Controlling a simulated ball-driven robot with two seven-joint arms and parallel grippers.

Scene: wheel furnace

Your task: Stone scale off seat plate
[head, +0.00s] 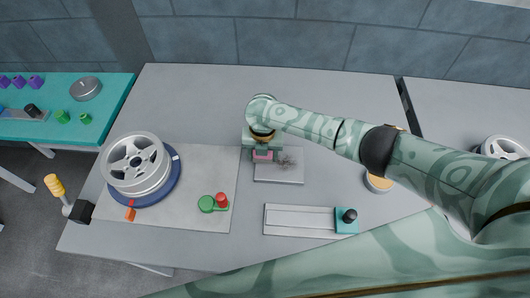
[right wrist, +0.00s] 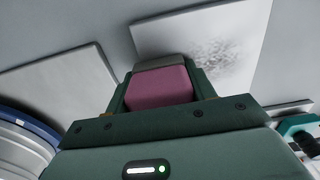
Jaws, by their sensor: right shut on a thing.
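The seat plate (head: 292,177) is a flat grey rectangle in the middle of the table. A dark speckled patch of scale (head: 286,162) lies on its upper part, and this patch also shows in the right wrist view (right wrist: 215,55). My right gripper (head: 262,149) is at the plate's upper left corner, left of the patch. It is shut on a pink stone (right wrist: 158,86), which shows as a small pink block in the head view (head: 262,155). I cannot tell whether the stone touches the plate. My left gripper is out of view.
A silver wheel (head: 135,162) sits on a blue round base at left, on a grey mat (head: 190,160). Green and red pieces (head: 214,203) lie on the mat. A pale tray (head: 298,221) with a teal end holding a black knob is in front. A round tan-topped container (head: 379,181) stands right.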

